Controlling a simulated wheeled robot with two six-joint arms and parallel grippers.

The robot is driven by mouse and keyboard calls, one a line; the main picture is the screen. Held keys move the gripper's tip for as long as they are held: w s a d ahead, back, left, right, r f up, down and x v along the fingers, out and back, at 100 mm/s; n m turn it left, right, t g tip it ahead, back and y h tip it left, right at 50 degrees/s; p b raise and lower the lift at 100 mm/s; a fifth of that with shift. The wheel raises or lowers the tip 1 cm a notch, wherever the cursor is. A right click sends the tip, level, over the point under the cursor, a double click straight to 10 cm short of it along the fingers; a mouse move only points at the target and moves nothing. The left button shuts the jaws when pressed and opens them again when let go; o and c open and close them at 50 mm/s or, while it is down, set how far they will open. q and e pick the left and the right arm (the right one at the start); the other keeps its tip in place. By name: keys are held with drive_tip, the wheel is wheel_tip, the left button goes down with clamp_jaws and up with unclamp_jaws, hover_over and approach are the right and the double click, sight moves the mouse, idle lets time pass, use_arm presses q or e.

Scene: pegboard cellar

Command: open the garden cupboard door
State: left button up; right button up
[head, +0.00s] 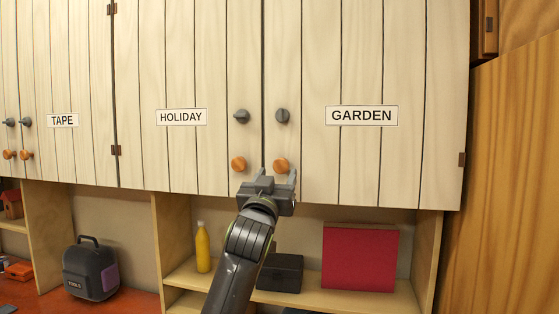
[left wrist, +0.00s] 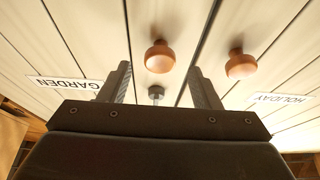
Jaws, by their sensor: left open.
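The garden cupboard door (head: 400,60) is pale planked wood with a GARDEN label (head: 361,115); it looks shut, flush with the holiday door (head: 185,60). Near its left edge it has a dark grey knob (head: 282,116) and, below, a round orange wooden knob (head: 280,164). My left gripper (head: 278,174) is open and empty, just below and in front of the orange knob. In the left wrist view, which is upside down, the orange knob (left wrist: 159,56) and the dark knob (left wrist: 156,92) appear between the spread fingers (left wrist: 160,82). My right gripper is not in view.
The holiday door's orange knob (head: 238,164) is close to the left of my gripper. Below is an open shelf with a yellow bottle (head: 203,247), a black box (head: 280,272) and a red box (head: 360,257). A wooden cabinet (head: 510,190) stands at the right.

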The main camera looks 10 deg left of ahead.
sight(280, 169)
use_arm(q)
drive_tip(key=shift+p+x, duration=0.7)
drive_tip(key=shift+x, duration=1.05)
clamp_jaws()
drive_tip(key=shift+f, duration=0.1)
